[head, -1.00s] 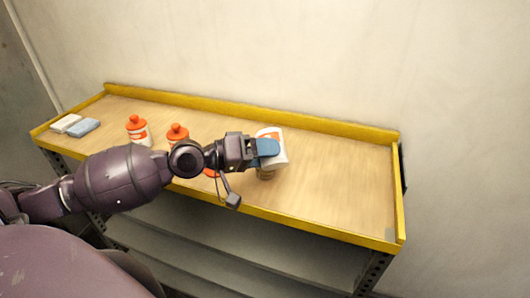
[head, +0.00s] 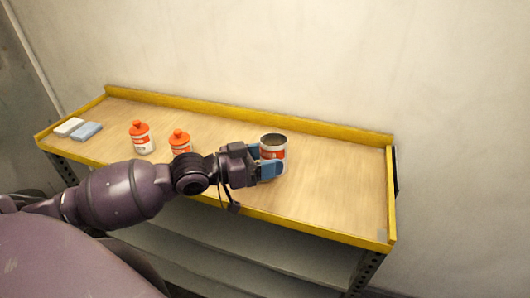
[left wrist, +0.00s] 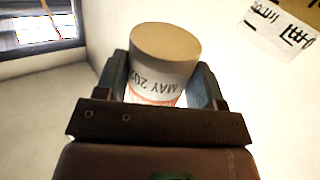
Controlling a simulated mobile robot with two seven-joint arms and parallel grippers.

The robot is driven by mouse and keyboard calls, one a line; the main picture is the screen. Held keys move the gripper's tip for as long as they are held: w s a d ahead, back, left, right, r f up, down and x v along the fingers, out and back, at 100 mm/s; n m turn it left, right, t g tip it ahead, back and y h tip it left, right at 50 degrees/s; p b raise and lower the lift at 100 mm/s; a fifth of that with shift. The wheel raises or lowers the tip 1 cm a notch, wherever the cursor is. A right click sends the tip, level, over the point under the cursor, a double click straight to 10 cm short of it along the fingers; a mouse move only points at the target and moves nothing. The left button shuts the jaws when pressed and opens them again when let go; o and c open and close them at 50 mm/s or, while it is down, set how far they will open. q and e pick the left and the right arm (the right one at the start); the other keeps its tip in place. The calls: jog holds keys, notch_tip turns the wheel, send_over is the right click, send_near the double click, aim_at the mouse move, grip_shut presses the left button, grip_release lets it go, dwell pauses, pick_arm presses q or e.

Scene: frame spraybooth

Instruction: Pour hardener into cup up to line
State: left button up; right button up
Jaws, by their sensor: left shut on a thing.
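My left gripper (head: 267,161) is shut on a white can with an orange-red label (head: 274,147), with blue fingers on either side of it. In the head view the can stands about upright over the worktop, its top open and dark inside. In the left wrist view the can (left wrist: 160,75) shows a plain tan end and the print "MAY 202" on its side, between the two fingers (left wrist: 163,88). I cannot make out a separate cup; the gripper and can may hide it. My right gripper is not in view.
Two white bottles with orange caps, one left (head: 141,138) and one partly behind my arm (head: 180,142), stand on the wooden worktop (head: 335,190). White (head: 69,126) and blue (head: 87,131) blocks lie at the far left. A yellow rim (head: 320,131) edges the worktop; its right side is clear.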

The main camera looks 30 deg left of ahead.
aim_at(262, 147)
pick_arm(q)
jog(key=shift+s+d+f+m, duration=0.1)
jog(key=shift+m, duration=0.4)
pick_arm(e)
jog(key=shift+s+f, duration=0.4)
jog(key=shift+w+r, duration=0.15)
pick_arm(q)
notch_tip(262, 147, up, 2)
jog(key=shift+p, duration=1.1)
jog(key=shift+r+p, duration=0.25)
jog(key=shift+p, duration=0.05)
jog(key=shift+r, duration=0.75)
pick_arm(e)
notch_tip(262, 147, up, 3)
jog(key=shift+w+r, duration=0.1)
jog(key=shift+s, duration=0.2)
